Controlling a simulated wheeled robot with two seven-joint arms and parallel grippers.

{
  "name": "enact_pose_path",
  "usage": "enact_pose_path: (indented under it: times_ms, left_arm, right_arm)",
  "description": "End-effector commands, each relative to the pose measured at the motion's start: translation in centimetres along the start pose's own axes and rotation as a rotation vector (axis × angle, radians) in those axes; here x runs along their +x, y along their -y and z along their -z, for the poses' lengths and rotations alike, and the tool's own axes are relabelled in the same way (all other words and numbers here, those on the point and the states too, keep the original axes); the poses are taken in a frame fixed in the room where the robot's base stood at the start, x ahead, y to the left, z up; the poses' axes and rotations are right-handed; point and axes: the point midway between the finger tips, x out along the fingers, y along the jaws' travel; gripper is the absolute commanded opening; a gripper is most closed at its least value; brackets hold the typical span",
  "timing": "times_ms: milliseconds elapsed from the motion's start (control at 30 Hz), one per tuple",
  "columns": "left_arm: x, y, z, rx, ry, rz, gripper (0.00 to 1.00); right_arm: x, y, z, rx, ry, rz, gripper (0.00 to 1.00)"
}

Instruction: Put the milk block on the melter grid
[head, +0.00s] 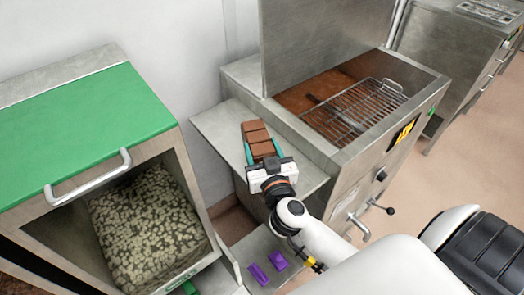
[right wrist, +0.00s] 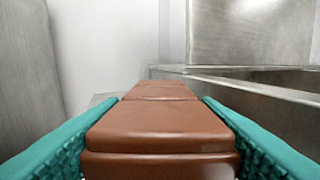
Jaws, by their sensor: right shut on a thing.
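The milk block (head: 258,139) is a brown bar of several chunky segments. My right gripper (head: 264,158) is shut on its near end, with teal fingers on both sides. The block points away from the gripper, over or on the metal side shelf left of the melter; I cannot tell whether it touches the shelf. In the right wrist view the block (right wrist: 160,130) runs straight ahead between the fingers. The melter grid (head: 352,113) is a wire rack with a raised handle over brown chocolate, right of the gripper, and looks empty. My left gripper is not in view.
The melter (head: 345,165) has a raised lid (head: 325,45) behind the grid and a raised metal rim. The side shelf (head: 215,125) is otherwise bare. A green-topped bin (head: 90,130) of pale speckled pieces stands left. Two purple pieces (head: 268,267) lie on a low ledge.

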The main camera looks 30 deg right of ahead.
Motion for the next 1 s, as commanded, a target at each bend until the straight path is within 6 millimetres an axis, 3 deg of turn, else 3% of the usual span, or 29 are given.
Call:
enact_pose_path:
  times_ms: [200, 233, 367, 733, 1000]
  left_arm:
    - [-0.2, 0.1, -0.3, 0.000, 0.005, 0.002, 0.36]
    - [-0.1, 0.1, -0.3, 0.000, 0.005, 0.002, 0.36]
    - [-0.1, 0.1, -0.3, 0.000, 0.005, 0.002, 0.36]
    - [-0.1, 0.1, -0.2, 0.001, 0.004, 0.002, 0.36]
    - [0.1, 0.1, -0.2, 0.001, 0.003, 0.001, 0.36]
  right_arm:
    - [0.0, 0.0, -0.1, -0.002, 0.005, -0.001, 0.15]
    - [0.0, 0.0, 0.2, -0.002, 0.001, 0.000, 0.58]
    - [0.0, 0.0, 0.1, -0.001, 0.001, 0.000, 0.78]
    - [-0.2, 0.0, -0.1, 0.001, 0.000, -0.001, 0.78]
    - [-5.3, 0.0, 0.1, -0.002, -0.003, -0.003, 0.78]
